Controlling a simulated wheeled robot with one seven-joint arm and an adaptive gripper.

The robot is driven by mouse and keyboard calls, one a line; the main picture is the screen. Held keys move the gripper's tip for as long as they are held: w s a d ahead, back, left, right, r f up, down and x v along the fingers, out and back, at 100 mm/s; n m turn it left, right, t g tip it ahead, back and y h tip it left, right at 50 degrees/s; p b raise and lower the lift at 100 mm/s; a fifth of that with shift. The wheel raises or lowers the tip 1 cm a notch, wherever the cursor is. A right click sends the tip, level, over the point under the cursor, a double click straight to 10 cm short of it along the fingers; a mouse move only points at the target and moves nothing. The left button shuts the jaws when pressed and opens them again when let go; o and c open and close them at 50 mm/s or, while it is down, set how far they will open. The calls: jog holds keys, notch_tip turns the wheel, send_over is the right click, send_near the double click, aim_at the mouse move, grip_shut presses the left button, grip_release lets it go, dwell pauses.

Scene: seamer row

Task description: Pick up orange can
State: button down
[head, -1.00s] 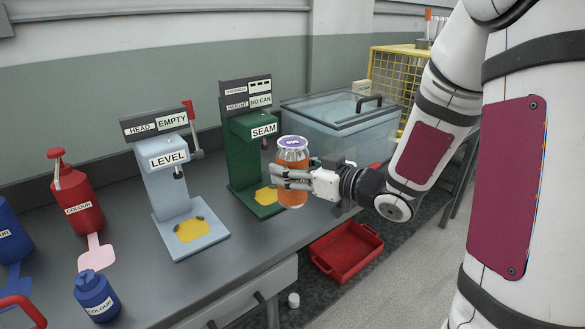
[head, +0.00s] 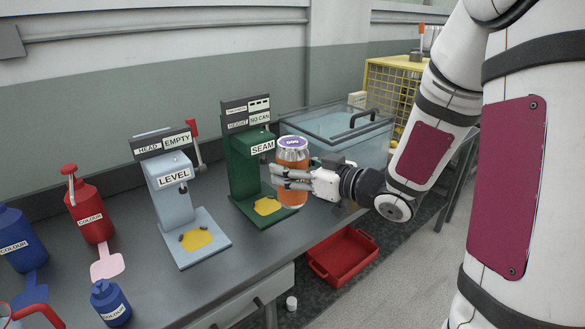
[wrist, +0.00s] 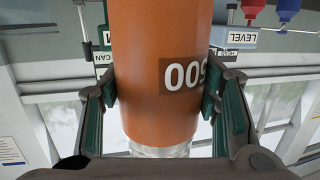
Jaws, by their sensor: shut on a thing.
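The orange can (head: 292,182) has a clear top section and a white lid with a purple label. It stands upright in my gripper (head: 290,181), in front of and to the right of the green SEAM machine (head: 243,160). My gripper is shut around the can's middle, a finger on each side. In the wrist view the orange can (wrist: 160,60) fills the middle between both fingers (wrist: 165,100), with "500" printed upside down on a dark patch. The can appears held in the air near the bench's front edge; I cannot tell its exact height.
A light blue LEVEL machine (head: 172,190) stands left of the green one. Red (head: 90,212) and blue (head: 17,240) colour bottles are at the left. A clear lidded tank (head: 345,150) is behind the can. A red tray (head: 343,258) sits below, beyond the bench edge.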

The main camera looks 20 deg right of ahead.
aim_at(299, 145)
jog(key=shift+s+r+p, duration=0.75)
jog(key=shift+r+p, duration=0.45)
jog(key=shift+r, duration=0.1)
jog(key=shift+s+r+p, duration=0.7)
jog(key=shift+r+p, duration=0.5)
jog(key=shift+r, duration=0.05)
jog(key=shift+s+r+p, duration=0.75)
jog(key=shift+r+p, duration=0.45)
jog(key=shift+r, duration=0.1)
jog(key=shift+w+f, duration=0.1)
jog(key=shift+w, duration=0.05)
